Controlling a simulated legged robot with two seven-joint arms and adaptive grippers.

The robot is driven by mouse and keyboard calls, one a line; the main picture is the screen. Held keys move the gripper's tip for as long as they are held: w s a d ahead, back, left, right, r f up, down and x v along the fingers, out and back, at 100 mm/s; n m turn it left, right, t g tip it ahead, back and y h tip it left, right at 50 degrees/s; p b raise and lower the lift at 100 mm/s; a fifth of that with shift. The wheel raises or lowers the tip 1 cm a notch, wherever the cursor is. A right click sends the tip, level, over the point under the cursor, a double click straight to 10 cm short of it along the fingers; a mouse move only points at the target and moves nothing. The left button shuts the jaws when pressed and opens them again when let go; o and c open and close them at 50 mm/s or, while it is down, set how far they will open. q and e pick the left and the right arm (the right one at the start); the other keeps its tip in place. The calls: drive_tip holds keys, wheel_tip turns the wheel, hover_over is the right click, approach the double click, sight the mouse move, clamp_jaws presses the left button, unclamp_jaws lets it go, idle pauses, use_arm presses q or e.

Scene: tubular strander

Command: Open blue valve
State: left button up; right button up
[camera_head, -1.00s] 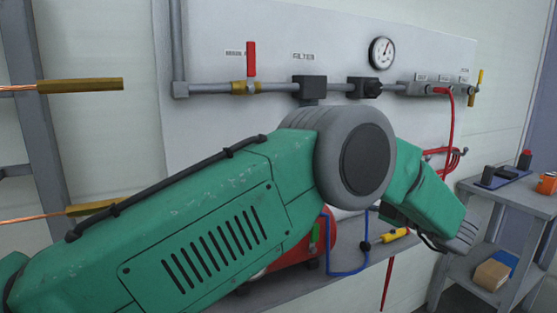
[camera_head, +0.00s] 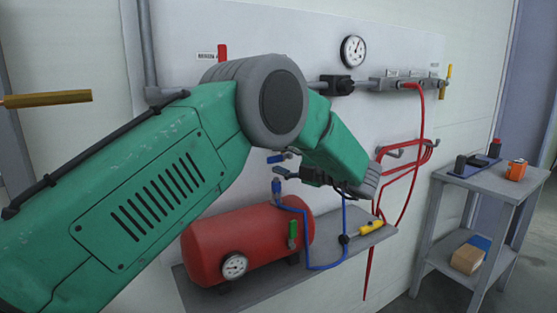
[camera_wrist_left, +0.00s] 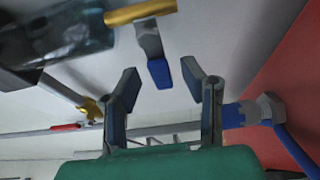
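The blue valve handle (camera_wrist_left: 160,72) shows in the left wrist view as a short blue lever on a grey stem below a brass fitting (camera_wrist_left: 140,13). My left gripper (camera_wrist_left: 166,80) is open there, with one finger on each side of the lever in the picture and no clear contact. In the head view my left gripper (camera_head: 286,167) is above the red tank, near the wall panel. Small blue parts beside its fingertips cannot be told apart clearly. My left arm hides part of the pipe line. My right gripper is not in view.
The red tank (camera_head: 216,248) with a gauge (camera_head: 234,266) stands on a grey shelf (camera_head: 355,247). A blue hose (camera_head: 308,250) and its blue fitting (camera_head: 276,187) are close to the gripper. Red hoses (camera_head: 421,130) hang right. A grey side table (camera_head: 487,180) stands farther right.

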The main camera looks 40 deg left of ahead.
use_arm(q)
drive_tip(key=shift+a, duration=0.35)
drive_tip(key=shift+a+f, duration=0.15)
drive_tip(key=shift+a, duration=0.4)
drive_tip(key=shift+a+f, duration=0.1)
drive_tip(key=shift+a, duration=0.2)
clamp_jaws()
drive_tip(key=shift+s+d, duration=0.1)
drive_tip(key=shift+d, duration=0.1)
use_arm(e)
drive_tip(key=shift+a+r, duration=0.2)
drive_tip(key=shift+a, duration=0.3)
use_arm(q)
drive_tip(key=shift+f, duration=0.1)
